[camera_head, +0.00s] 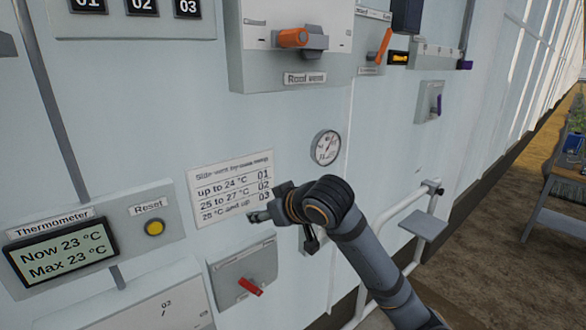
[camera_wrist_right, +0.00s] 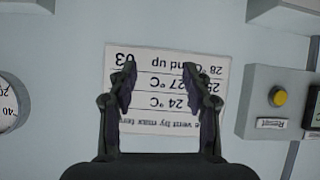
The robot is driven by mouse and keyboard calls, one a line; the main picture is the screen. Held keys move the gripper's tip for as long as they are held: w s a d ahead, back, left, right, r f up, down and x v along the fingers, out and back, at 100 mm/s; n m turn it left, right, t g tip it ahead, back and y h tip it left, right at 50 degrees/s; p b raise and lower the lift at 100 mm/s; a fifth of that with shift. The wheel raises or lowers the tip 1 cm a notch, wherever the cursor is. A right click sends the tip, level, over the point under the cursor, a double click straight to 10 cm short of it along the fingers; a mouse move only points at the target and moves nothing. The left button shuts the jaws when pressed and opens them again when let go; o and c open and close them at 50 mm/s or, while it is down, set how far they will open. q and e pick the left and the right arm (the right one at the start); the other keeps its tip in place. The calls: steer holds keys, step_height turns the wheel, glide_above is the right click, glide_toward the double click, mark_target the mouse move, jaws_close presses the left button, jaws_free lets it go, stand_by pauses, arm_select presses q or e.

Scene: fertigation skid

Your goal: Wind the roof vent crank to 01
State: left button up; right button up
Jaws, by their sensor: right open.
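The roof vent crank (camera_head: 292,37) has an orange grip on a grey arm, pointing left, on a pale box (camera_head: 240,75) labelled "Roof vent" at the top middle of the head view. The box's upper part is cut off, and its small scale marks are unreadable. My right gripper (camera_head: 258,216) is well below the crank, in front of the lower part of a printed card (camera_head: 230,180), and touches no crank. In the wrist view my right gripper (camera_wrist_right: 160,70) is open and empty, its fingers spread before the upside-down card (camera_wrist_right: 160,95). My left gripper is out of view.
A thermometer (camera_head: 62,252) reads now 23 °C, max 23 °C, beside a yellow reset button (camera_head: 155,228). A red lever (camera_head: 250,287) sits below the card. A round gauge (camera_head: 326,147), an orange lever (camera_head: 384,46) and a white rail (camera_head: 395,212) are to the right.

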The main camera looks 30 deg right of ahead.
steer(key=s+d+r+t, duration=0.1)
steer(key=d+r+t, duration=0.1)
steer(key=r, duration=0.7)
steer(key=s+d+r+t, duration=0.1)
steer(key=r, duration=0.8)
steer(key=t, duration=0.2)
glide_toward(303, 35)
steer(key=w+a+f, duration=0.1)
steer(key=w+f, duration=0.6)
steer(key=s+d+r+m+t, duration=0.1)
steer(key=s+r, duration=0.5)
steer(key=shift+y, duration=0.3)
steer(key=w+p, duration=0.1)
steer(key=w, duration=0.2)
steer(key=w+p, duration=0.2)
steer(key=w, duration=0.2)
steer(key=w+p, duration=0.2)
steer(key=w, duration=0.1)
steer(key=shift+w+a, duration=0.15)
steer(key=shift+a, duration=0.25)
steer(key=shift+w+f, duration=0.1)
steer(key=shift+w, duration=0.4)
steer(key=shift+s, duration=0.1)
steer(key=shift+c, duration=0.3)
jaws_close()
